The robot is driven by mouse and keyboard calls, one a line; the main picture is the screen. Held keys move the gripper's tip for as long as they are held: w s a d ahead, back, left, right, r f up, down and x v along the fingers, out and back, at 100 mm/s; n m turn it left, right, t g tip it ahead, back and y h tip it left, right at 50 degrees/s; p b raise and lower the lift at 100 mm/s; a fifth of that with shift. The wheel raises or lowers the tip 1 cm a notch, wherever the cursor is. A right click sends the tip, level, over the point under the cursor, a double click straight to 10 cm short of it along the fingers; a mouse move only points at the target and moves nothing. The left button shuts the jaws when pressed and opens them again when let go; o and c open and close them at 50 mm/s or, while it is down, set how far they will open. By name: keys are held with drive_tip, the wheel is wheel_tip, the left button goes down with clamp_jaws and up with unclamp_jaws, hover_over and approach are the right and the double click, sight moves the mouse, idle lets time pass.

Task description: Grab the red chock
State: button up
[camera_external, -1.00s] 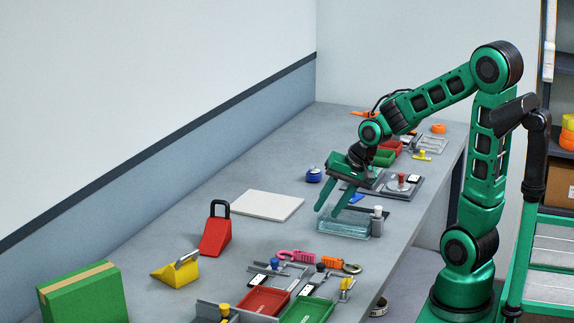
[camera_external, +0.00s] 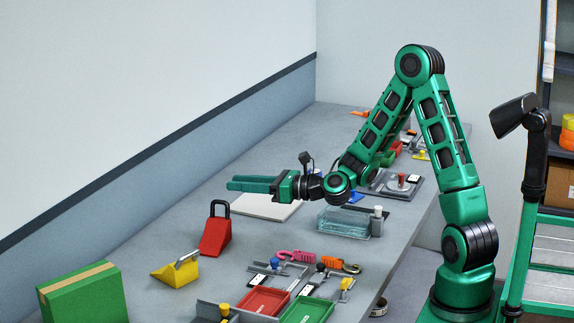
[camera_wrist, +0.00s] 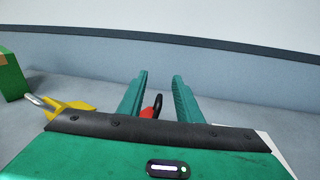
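The red chock (camera_external: 215,238) is a wedge with a black loop handle, standing on the grey bench left of the middle in the external view. My gripper (camera_external: 230,185) is above the bench, higher than the chock and a little beyond it, pointing left toward the wall. In the wrist view my gripper (camera_wrist: 160,82) has its two green fingers apart with nothing between the tips. Part of the red chock (camera_wrist: 148,112) and its black handle show low between the fingers; the rest is hidden by the gripper body.
A yellow chock (camera_external: 175,273) with a grey handle stands left of the red one. A green box (camera_external: 82,295) is at the near left. A white board (camera_external: 268,208) lies under the gripper, and a clear bin (camera_external: 343,222) is to the right. Red and green trays (camera_external: 305,311) lie in front.

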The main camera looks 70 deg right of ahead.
drive_tip(key=m, duration=0.2)
approach(216, 202)
drive_tip(key=shift+w, duration=1.55)
drive_tip(key=shift+w+a+f, duration=0.1)
drive_tip(key=shift+w, duration=1.2)
drive_tip(key=shift+w+a+f, duration=0.1)
drive_tip(key=shift+w+f, duration=0.05)
drive_tip(key=shift+w, duration=1.15)
drive_tip(key=w, duration=0.2)
drive_tip(key=w+a, duration=0.1)
drive_tip(key=w, duration=0.1)
drive_tip(key=shift+a, duration=0.1)
drive_tip(key=shift+w, duration=0.6)
drive_tip(key=shift+f, duration=0.1)
clamp_jaws()
